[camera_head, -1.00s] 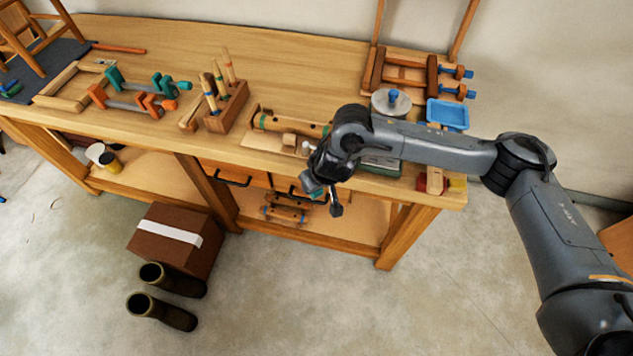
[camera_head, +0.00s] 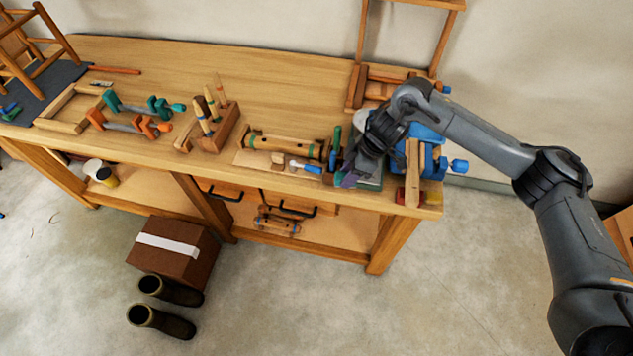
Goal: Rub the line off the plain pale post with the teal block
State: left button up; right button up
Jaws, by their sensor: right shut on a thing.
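My right gripper (camera_head: 346,172) is over the front right of the bench, its fingers pointing down and left. A line on the post is too small to make out. My left gripper is not in view.
A banded wooden roller (camera_head: 285,146) lies on the bench (camera_head: 290,80) left of the gripper. A tool block (camera_head: 218,132) and orange and teal clamps (camera_head: 140,104) stand farther left. A chair frame (camera_head: 405,5) is behind. The back middle of the bench is clear.

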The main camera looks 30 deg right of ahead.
pick_arm(q)
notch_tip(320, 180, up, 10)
jog(key=p, duration=0.8)
pick_arm(e)
jog(key=s+d+r+m, duration=0.1)
jog(key=s+d+r, duration=0.1)
jog(key=s+d, duration=0.5)
jog(key=s+d+r+m, duration=0.15)
jog(key=s+d, duration=0.25)
jog(key=d, duration=0.8)
jog(key=shift+n, duration=0.35)
jog(key=f+b, duration=0.4)
jog(key=shift+a+f, duration=0.25)
pick_arm(q)
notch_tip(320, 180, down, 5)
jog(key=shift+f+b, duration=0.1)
jog(key=shift+b, duration=0.25)
pick_arm(e)
jog(key=shift+f, duration=0.15)
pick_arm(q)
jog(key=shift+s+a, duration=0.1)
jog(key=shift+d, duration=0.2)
pick_arm(e)
jog(key=shift+f, duration=0.5)
jog(key=shift+a, duration=0.1)
